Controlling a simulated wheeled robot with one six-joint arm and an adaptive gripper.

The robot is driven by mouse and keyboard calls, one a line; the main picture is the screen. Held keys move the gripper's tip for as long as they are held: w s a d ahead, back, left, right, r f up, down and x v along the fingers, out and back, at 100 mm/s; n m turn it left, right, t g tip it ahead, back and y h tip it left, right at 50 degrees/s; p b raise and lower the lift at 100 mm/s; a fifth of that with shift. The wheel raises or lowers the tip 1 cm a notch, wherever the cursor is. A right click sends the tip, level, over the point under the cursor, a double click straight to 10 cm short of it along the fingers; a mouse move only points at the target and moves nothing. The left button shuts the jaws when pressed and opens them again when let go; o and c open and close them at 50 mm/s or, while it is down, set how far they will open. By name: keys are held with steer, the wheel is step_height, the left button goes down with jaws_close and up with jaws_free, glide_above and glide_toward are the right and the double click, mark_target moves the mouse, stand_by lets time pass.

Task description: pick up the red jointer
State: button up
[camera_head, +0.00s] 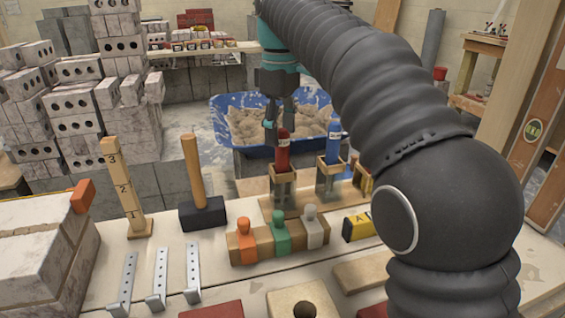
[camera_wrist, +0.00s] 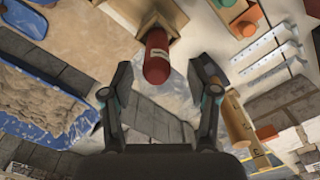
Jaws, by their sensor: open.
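The red jointer (camera_head: 283,152) stands upright in a wooden and metal holder (camera_head: 284,186) on the bench, with its handle up. My gripper (camera_head: 280,125) is above and around the top of its handle in the head view, pointing down. In the wrist view the red handle (camera_wrist: 157,58) shows between and just ahead of the two open fingers (camera_wrist: 164,75), with a gap on both sides. The fingers do not visibly touch it. The lower part of the jointer is hidden in the holder.
A blue-handled tool (camera_head: 333,140) stands in a similar holder to the right. A mallet (camera_head: 203,208) and a row of coloured pieces (camera_head: 280,232) are nearby. A blue mortar tub (camera_head: 236,101) lies behind. My arm covers the right side.

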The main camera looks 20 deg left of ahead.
mark_target(282, 151)
steer(key=shift+w+d+f+b, duration=0.1)
steer(key=shift+f+b, duration=0.4)
steer(key=shift+f, duration=0.85)
steer(key=shift+w+f+b, duration=0.1)
steer(key=shift+f+b, duration=0.35)
steer(key=shift+f, duration=0.85)
jaws_close()
